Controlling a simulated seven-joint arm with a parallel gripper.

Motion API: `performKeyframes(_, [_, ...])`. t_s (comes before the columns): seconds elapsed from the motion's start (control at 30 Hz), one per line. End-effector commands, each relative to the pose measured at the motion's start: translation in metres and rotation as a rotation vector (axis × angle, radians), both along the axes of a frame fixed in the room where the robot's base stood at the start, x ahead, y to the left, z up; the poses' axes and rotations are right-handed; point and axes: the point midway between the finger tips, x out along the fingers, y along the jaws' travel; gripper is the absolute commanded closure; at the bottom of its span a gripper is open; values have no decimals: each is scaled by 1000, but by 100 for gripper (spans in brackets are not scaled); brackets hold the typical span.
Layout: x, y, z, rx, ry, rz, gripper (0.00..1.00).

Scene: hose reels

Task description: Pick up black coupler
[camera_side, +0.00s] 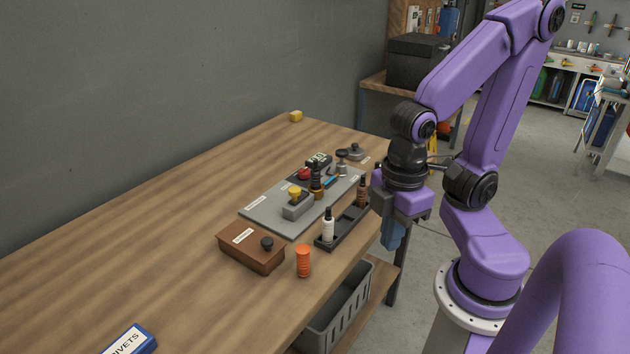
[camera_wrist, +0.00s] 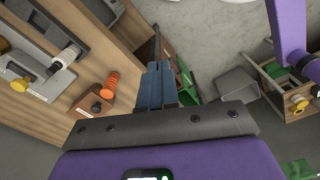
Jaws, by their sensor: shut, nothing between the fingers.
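No label marks which part is the black coupler. One candidate is a dark upright fitting with a brownish base (camera_side: 316,182) on the grey board (camera_side: 258,210). Another small black round part (camera_side: 267,243) sits on the brown box (camera_side: 250,252); it also shows in the wrist view (camera_wrist: 97,107). My gripper (camera_side: 391,240) hangs pointing down, just off the right edge of the table, apart from all these parts. In the wrist view its blue fingers (camera_wrist: 156,82) are together with nothing between them.
An orange ribbed cylinder (camera_side: 303,261) stands beside the brown box. A dark tray holds a white bottle (camera_side: 328,225) and a brown bottle (camera_side: 362,192) near the table edge. A grey bin (camera_side: 338,308) is below. The table's left part is mostly clear.

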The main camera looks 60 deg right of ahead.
Motion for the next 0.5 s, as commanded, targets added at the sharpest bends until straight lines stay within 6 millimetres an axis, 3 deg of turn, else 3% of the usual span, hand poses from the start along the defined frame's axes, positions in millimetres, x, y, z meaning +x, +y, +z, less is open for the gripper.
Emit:
performKeyframes(0.03, [0,0,0,0,0,0,84])
performKeyframes(0.1, [0,0,0,0,0,0,61])
performKeyframes(0.13, [0,0,0,0,0,0,56])
performKeyframes(0.5, [7,-3,-3,-34,-7,13,56])
